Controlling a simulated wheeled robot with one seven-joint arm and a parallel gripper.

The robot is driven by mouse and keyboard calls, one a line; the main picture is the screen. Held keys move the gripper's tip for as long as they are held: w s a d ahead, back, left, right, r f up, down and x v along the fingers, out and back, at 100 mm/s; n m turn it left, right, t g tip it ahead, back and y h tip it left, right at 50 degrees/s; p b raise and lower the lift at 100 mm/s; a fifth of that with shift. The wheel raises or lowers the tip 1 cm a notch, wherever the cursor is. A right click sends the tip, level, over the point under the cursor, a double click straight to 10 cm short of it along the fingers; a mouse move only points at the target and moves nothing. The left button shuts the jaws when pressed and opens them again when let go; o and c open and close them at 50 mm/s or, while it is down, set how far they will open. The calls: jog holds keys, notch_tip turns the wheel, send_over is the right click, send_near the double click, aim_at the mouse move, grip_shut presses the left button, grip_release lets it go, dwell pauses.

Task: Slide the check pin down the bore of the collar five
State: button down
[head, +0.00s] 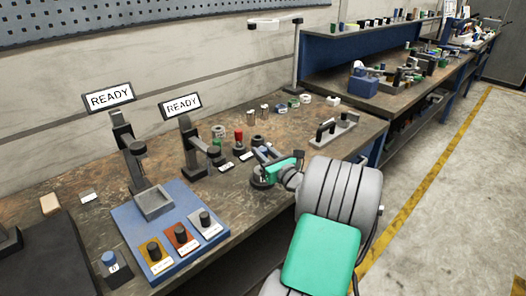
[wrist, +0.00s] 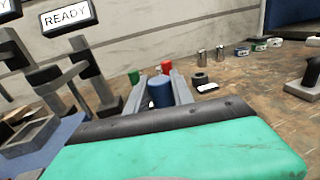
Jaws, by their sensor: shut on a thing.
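My gripper (wrist: 157,84) is shut on a blue cylinder (wrist: 160,92), which stands between its two fingers. I take it to be the check pin. Its lower end is hidden behind the gripper's body. In the head view my gripper (head: 263,154) is low over the bench, right of the right-hand READY stand. A dark ring-shaped collar (wrist: 200,78) with a white label (wrist: 208,88) lies just right of the fingers, apart from the blue cylinder. Other dark rings show near the gripper in the head view (head: 258,141). Their labels are too small to read, so I cannot tell which is collar five.
A red piece (head: 239,136) and a green piece (head: 214,151) stand beside the gripper. Two READY stands (head: 188,145) rise to the left, behind a blue plate (head: 125,215) with knobs. Small cylinders stand behind.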

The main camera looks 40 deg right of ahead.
jog(key=shift+f+b, duration=0.7)
jog(key=shift+f, duration=0.7)
jog(key=c, duration=1)
grip_release()
jog(key=s, duration=0.2)
jog(key=s+a, duration=0.1)
jog(key=s, duration=0.4)
jog(key=shift+s+a, duration=0.2)
jog(key=shift+s, duration=0.2)
